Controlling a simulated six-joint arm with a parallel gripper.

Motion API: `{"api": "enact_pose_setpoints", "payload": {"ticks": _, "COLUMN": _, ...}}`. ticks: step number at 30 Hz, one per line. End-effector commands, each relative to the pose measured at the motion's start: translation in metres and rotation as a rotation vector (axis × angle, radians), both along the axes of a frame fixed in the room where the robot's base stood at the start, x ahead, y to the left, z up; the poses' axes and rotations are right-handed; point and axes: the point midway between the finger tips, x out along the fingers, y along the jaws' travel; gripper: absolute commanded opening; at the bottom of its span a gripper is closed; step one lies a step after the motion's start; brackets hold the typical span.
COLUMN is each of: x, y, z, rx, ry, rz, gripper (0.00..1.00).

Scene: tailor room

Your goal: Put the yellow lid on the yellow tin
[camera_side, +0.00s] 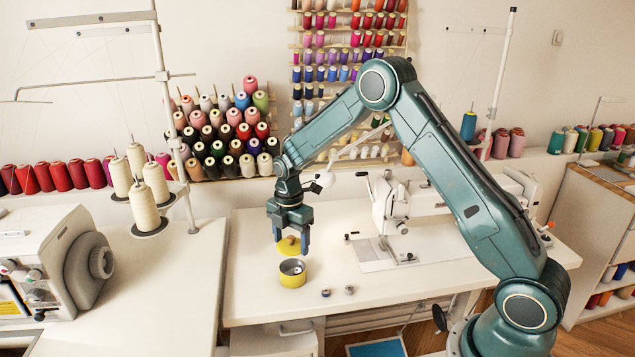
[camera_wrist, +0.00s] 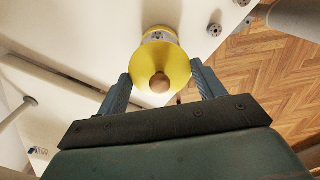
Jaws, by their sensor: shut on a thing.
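The yellow lid (camera_side: 283,246) is round with a brown wooden knob, and my gripper (camera_side: 291,243) is shut on it. In the wrist view the lid (camera_wrist: 147,65) sits between the two fingers of my gripper (camera_wrist: 160,76), with the knob facing the camera. The yellow tin (camera_side: 292,281) stands upright and open-topped on the white table, its grey inside showing. The lid is above the tin and slightly toward its back, apart from it. In the wrist view the tin (camera_wrist: 158,30) shows beyond the lid, which hides part of it.
Two small metal bobbins (camera_side: 326,293) (camera_side: 349,289) lie on the white table (camera_side: 250,300) right of the tin, near its front edge. A white sewing machine (camera_side: 410,205) stands to the right. A thread stand with cream cones (camera_side: 143,209) is at left.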

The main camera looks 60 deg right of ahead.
Motion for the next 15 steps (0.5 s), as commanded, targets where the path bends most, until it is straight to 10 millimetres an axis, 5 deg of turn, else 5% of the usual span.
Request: {"api": "enact_pose_setpoints", "payload": {"ticks": 15, "x": -0.001, "y": 0.001, "z": -0.034, "rx": 0.001, "ry": 0.003, "rz": -0.001, "gripper": 0.46}}
